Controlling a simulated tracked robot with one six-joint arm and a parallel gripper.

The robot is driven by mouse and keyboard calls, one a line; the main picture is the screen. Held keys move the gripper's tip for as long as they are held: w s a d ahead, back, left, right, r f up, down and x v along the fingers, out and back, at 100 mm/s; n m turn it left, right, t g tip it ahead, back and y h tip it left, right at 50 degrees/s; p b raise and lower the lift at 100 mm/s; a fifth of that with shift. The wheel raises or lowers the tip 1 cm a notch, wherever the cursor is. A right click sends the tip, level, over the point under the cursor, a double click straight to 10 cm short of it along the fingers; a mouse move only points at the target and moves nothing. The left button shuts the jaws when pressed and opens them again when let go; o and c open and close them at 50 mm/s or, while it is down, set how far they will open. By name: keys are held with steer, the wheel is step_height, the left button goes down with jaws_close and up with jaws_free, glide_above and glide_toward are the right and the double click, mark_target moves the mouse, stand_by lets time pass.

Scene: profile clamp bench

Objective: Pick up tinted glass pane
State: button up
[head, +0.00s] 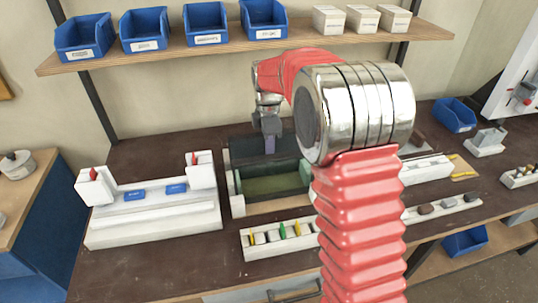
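A dark, see-through panel, which looks like the tinted glass pane (243,149), stands upright at the back of a green-lined tray (272,188) on the bench. I cannot tell its exact edges. My gripper (269,143) points down in front of or at this panel, above the tray. A blue-grey piece shows at its tip; I cannot tell whether it is a finger or something held. The gap between the fingers is too small to see. My red arm hides the right end of the tray and the bench behind it.
A white clamp fixture (153,217) with red levers stands left of the tray. A white rack (279,239) with coloured pieces lies in front. A shelf (300,38) with blue bins is above and behind. The front left bench is clear.

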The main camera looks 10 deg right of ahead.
jaws_close()
steer(key=shift+r, duration=0.15)
step_height(320, 180, up, 10)
steer(key=shift+f, duration=0.1)
stand_by(0.4)
stand_by(0.5)
